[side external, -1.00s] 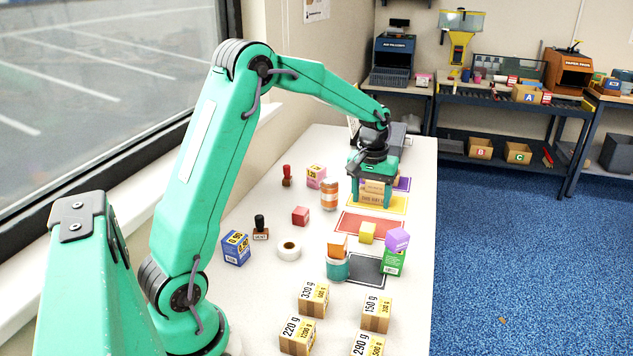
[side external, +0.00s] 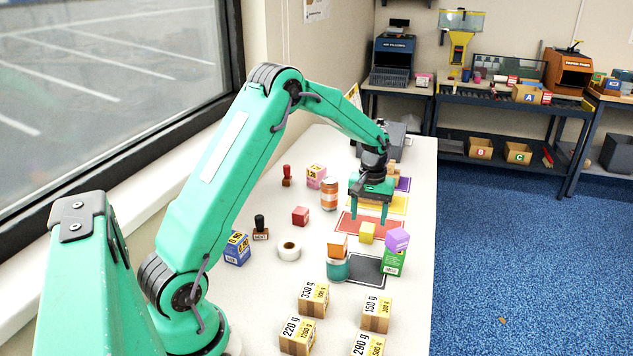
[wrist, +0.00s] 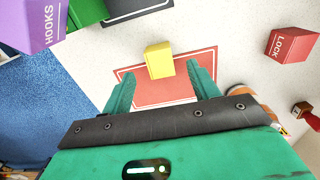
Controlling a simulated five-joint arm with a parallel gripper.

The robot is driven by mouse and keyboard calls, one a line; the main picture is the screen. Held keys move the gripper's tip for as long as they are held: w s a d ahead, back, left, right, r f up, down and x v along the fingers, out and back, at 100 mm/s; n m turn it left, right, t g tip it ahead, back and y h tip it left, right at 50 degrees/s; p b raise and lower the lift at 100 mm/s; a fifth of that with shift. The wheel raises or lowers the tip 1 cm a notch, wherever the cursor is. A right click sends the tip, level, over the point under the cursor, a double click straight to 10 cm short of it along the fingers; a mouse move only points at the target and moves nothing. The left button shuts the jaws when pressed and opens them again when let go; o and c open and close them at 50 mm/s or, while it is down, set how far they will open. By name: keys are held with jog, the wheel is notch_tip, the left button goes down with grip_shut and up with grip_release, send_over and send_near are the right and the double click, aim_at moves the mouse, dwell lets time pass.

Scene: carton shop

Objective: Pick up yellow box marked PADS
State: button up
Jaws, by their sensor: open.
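A small yellow box (side external: 366,232) stands on the red mat (side external: 345,222), toward its near edge. It also shows in the wrist view (wrist: 159,60), centred just beyond my fingertips; no marking is readable on it. My gripper (side external: 370,219) is open and empty, with its fingers pointing down above the red mat. In the wrist view its two fingers (wrist: 160,80) are spread to either side below the yellow box, apart from it.
An orange cube on a teal can (side external: 338,268) stands just nearer, and a purple box on a green box (side external: 394,262) stands to the right. A red box marked LOCK (wrist: 290,46), an orange-striped can (side external: 329,195) and a tape roll (side external: 289,250) stand to the left.

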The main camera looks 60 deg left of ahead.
aim_at(367, 228)
jog(key=shift+s+f, duration=0.1)
jog(key=shift+f, duration=2.5)
jog(key=c, duration=1.1)
